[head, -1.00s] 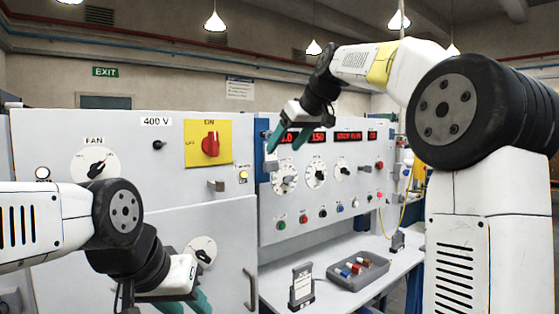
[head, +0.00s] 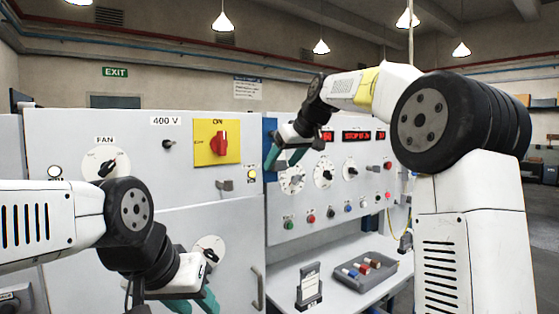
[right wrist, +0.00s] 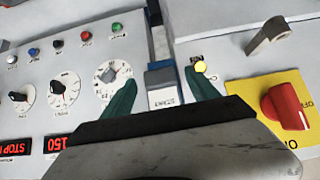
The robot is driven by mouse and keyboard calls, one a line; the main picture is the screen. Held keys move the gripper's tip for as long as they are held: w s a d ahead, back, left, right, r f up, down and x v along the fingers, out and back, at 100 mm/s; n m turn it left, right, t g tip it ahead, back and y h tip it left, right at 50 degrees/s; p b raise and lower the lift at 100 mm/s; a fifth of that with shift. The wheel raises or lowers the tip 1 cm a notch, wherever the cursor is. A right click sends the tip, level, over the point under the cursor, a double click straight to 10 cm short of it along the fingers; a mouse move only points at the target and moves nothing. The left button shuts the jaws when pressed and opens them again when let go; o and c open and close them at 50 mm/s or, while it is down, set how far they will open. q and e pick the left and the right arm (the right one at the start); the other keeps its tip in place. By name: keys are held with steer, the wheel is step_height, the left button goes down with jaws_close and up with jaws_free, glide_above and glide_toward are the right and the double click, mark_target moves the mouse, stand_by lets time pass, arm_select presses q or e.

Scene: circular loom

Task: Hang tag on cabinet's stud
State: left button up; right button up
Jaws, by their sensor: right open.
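A dark stud-like knob (head: 168,144) sticks out of the grey cabinet (head: 75,130) below the 400 V label. A card in a dark stand (head: 309,287) is on the shelf; I cannot tell whether it is the tag. My right gripper (head: 272,165) is open in front of the seam between cabinet and control panel. In the right wrist view, its teal fingers (right wrist: 163,92) stand apart with nothing between them; a grey block with a white label (right wrist: 163,97) shows behind. My left gripper (head: 196,304) is low before the cabinet door, its tips cut off by the frame edge.
A red rotary switch on a yellow plate (head: 217,142) and a grey handle (head: 225,185) protrude from the cabinet. The control panel (head: 340,200) carries dials and buttons. A grey tray (head: 385,268) with several coloured items lies on the shelf. Open floor is at right.

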jaws_close()
steer(key=shift+s, duration=0.1)
steer(key=shift+s+d+r, duration=0.25)
steer(key=shift+s+d, duration=0.05)
steer(key=shift+s, duration=0.05)
steer(key=shift+s+d, duration=0.15)
steer(key=shift+s+d+r, duration=0.1)
steer(key=shift+s+d, duration=0.1)
steer(key=shift+s, duration=0.05)
steer(key=s+d, duration=0.2)
steer(key=s, duration=0.1)
steer(key=shift+s+d+r, duration=0.15)
steer(key=shift+r, duration=0.05)
stand_by(0.3)
